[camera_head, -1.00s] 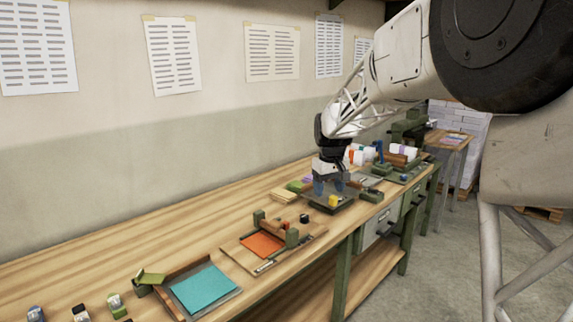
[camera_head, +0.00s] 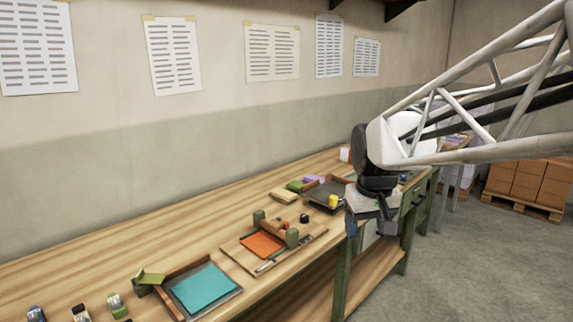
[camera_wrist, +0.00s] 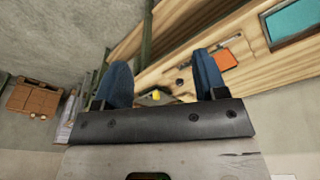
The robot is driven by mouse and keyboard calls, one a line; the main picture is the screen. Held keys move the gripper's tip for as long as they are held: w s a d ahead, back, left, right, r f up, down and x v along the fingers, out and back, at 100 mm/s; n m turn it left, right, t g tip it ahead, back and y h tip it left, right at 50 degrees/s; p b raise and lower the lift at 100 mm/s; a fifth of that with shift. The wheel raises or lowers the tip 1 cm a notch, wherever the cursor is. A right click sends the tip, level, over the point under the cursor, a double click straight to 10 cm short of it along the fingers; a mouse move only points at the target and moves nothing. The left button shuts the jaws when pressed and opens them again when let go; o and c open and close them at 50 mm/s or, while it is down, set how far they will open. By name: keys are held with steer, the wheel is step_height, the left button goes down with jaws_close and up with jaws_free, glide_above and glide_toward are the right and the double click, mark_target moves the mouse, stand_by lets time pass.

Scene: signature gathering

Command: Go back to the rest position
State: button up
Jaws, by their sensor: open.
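My gripper (camera_head: 370,226) hangs in front of the workbench (camera_head: 110,258), near its front edge, in the head view. In the wrist view my gripper (camera_wrist: 161,68) shows its two blue fingers spread apart, with nothing between them. The bench lies beyond the fingers there. My arm reaches in from the right in the head view and hides the far end of the bench.
On the bench are a tray with a teal sheet (camera_head: 206,288), a board with an orange sheet (camera_head: 262,245), and a dark tray (camera_head: 322,194) with a yellow item (camera_head: 333,201). Cartons (camera_head: 530,183) stand on a floor pallet. Floor in front is clear.

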steer(key=s+d+f+m, duration=0.1)
steer(key=s+f, duration=0.2)
steer(key=s, duration=0.8)
steer(key=s+f+m, duration=0.1)
steer(key=s+f, duration=0.2)
steer(key=s, duration=0.7)
steer(key=shift+s+d+f+t, duration=0.35)
steer(key=shift+t, duration=0.05)
